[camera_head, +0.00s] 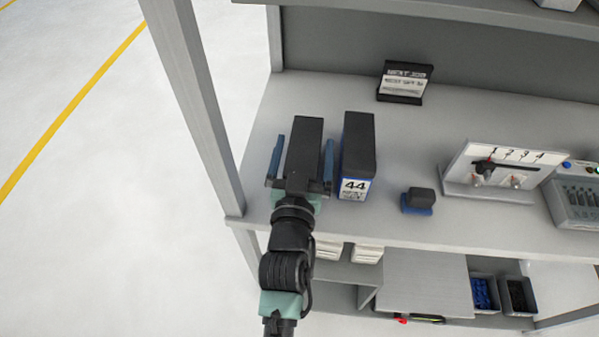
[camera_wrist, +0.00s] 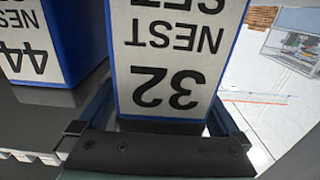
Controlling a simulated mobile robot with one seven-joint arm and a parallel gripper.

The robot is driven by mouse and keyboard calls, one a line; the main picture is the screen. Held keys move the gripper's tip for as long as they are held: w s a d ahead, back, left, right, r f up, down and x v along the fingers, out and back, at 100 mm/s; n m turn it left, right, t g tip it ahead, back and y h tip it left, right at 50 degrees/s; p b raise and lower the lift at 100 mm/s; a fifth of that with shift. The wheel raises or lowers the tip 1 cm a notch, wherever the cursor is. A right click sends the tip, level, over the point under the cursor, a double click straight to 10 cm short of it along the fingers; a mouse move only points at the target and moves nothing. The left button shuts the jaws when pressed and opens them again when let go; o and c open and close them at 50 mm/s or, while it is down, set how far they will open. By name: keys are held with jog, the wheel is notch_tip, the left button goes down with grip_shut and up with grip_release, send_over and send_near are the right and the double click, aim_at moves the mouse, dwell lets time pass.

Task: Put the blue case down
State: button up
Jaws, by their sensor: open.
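A blue case (camera_wrist: 178,60) with a white label reading "NEST SET 32", upside down in the wrist view, stands between my gripper's fingers. In the head view its dark top (camera_head: 305,143) shows, while its label and lower part are hidden by my gripper. My gripper (camera_head: 304,152) is open, with one blue finger on each side of the case. I cannot tell whether the fingers touch it or whether its base rests on the worktop. A similar case marked 44 (camera_head: 356,160) stands upright close to the right; it also shows at the left in the wrist view (camera_wrist: 40,45).
The grey worktop (camera_head: 400,225) has a post (camera_head: 190,95) at its left. A small dark-and-blue block (camera_head: 419,201), a numbered rack (camera_head: 503,172) and a grey bin (camera_head: 578,201) stand to the right. A black sign (camera_head: 403,82) stands behind.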

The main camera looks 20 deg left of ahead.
jog(key=b+v, duration=0.1)
jog(key=v, duration=1)
jog(key=shift+s, duration=0.3)
jog(key=shift+d, duration=0.1)
jog(key=w+d+r+m+t+h, duration=0.1)
jog(key=w+d+r+t, duration=0.2)
jog(key=r, duration=0.9)
jog(key=w+d+r+m+t+h, duration=0.1)
jog(key=w+d+r+t, duration=0.2)
jog(key=r, duration=0.8)
jog(key=s+d+r+t+h, duration=0.1)
jog(key=s+d+r+t, duration=0.1)
jog(key=r, duration=1)
jog(key=s+d+r+m+t+h, duration=0.1)
jog(key=s+d+r, duration=0.4)
jog(key=r, duration=0.8)
jog(key=shift+t+h, duration=0.5)
jog(key=shift+r, duration=0.1)
